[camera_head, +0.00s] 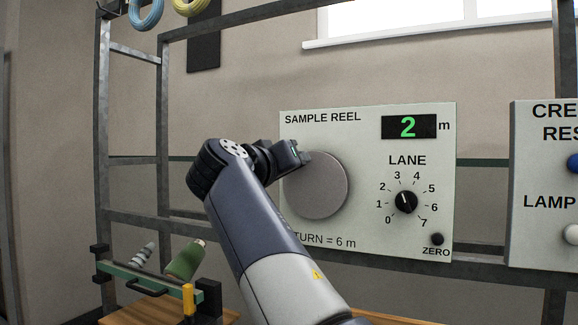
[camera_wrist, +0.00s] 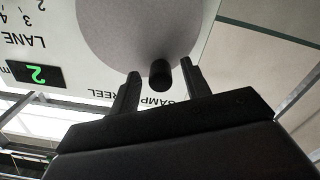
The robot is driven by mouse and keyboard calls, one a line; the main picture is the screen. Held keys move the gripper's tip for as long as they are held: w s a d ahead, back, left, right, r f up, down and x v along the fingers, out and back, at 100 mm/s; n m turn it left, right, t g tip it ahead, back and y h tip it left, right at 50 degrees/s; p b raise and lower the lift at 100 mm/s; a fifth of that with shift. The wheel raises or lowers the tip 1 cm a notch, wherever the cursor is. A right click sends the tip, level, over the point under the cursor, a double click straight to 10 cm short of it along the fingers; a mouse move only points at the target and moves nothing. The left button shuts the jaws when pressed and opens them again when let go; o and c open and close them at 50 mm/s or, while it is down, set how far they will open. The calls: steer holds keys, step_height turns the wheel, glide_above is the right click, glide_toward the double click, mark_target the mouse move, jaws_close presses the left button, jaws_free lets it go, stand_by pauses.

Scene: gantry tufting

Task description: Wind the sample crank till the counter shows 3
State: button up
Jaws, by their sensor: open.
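The sample reel panel (camera_head: 366,240) is a pale plate labelled SAMPLE REEL. Its counter (camera_head: 408,127) shows a green 2 followed by m, and it also shows upside down in the wrist view (camera_wrist: 36,75). The crank is a round grey disc (camera_head: 325,190) at the panel's left, with a dark knob (camera_wrist: 160,75) near its rim in the wrist view. My gripper (camera_wrist: 160,78) is open, with one finger on each side of the knob and visible gaps. In the head view my gripper (camera_head: 303,157) is at the disc's upper left, and the knob is hidden.
A lane dial (camera_head: 406,202) and a black ZERO button (camera_head: 437,239) sit right of the disc. A second panel (camera_head: 540,240) with blue and white buttons stands at the far right. A green rack (camera_head: 150,278) holding cones is at the lower left. Metal frame bars surround the panels.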

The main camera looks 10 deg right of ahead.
steer(key=b+v, duration=0.1)
steer(key=v, duration=0.9)
steer(key=shift+s+a, duration=0.25)
steer(key=shift+s, duration=0.05)
steer(key=p+x, duration=0.1)
steer(key=x, duration=0.9)
steer(key=shift+w+d, duration=0.2)
steer(key=shift+w, duration=0.15)
steer(key=shift+s, duration=0.1)
